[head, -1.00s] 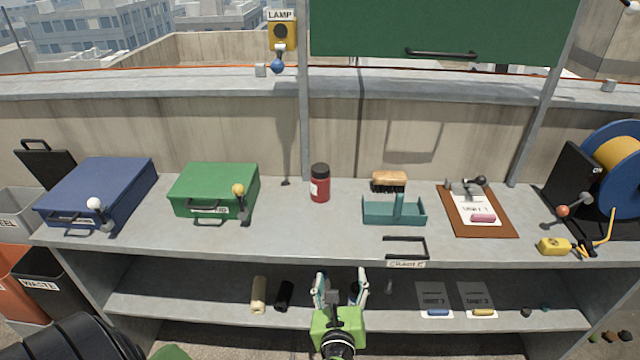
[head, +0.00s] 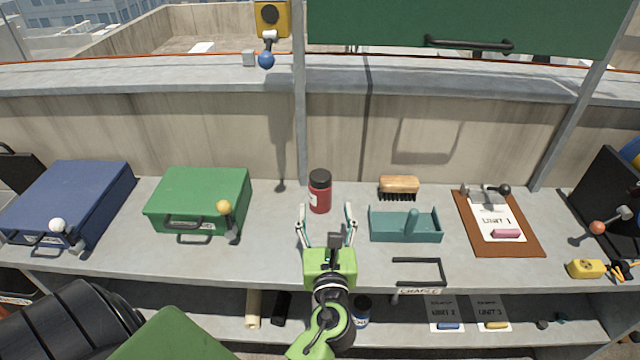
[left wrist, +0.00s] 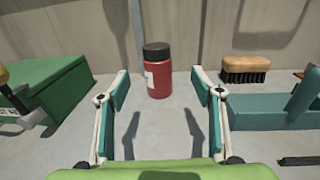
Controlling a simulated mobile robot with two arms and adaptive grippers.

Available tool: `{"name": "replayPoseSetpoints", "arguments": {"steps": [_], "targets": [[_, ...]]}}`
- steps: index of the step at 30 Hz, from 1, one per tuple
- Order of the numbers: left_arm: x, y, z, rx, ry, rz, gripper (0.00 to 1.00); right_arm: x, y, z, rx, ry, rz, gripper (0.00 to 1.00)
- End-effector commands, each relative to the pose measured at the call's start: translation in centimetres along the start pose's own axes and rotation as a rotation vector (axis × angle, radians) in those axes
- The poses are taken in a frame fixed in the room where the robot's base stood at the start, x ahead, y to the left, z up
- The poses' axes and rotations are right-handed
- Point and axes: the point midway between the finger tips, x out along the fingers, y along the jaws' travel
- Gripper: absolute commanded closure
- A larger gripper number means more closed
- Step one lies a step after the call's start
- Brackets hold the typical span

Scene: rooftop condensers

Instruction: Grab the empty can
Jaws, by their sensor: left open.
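A red can (head: 320,196) with a black lid and a pale label stands upright on the bench top, near the back wall. It also shows in the left wrist view (left wrist: 158,80), centred beyond the fingers. My left gripper (head: 325,212) is open and empty above the bench, in front of this can, with its fingers pointing at it. A second can (head: 361,312) with a dark lid and a blue and white label stands on the lower shelf, partly hidden by my arm. I cannot tell which can is empty. My right gripper is not in view.
A green case (head: 198,198) stands left of the red can, and a blue case (head: 72,205) farther left. A brush (head: 399,186) and a teal tray (head: 405,237) are to its right, then a clipboard (head: 520,240). Bench around the red can is clear.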

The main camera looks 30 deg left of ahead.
Motion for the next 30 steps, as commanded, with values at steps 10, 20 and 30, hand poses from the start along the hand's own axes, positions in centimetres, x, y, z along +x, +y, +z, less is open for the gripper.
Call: {"name": "replayPoseSetpoints", "arguments": {"steps": [10,20,30], "targets": [[6.3,0.1,0.2,0.001,-0.002,0.001,0.40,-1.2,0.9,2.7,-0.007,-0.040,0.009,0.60],[9.5,0.6,0.5,0.000,-0.003,0.001,0.40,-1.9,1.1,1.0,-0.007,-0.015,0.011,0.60],[12.3,0.7,0.2,-0.002,0.000,0.000,0.40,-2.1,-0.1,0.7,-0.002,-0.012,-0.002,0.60]]}}
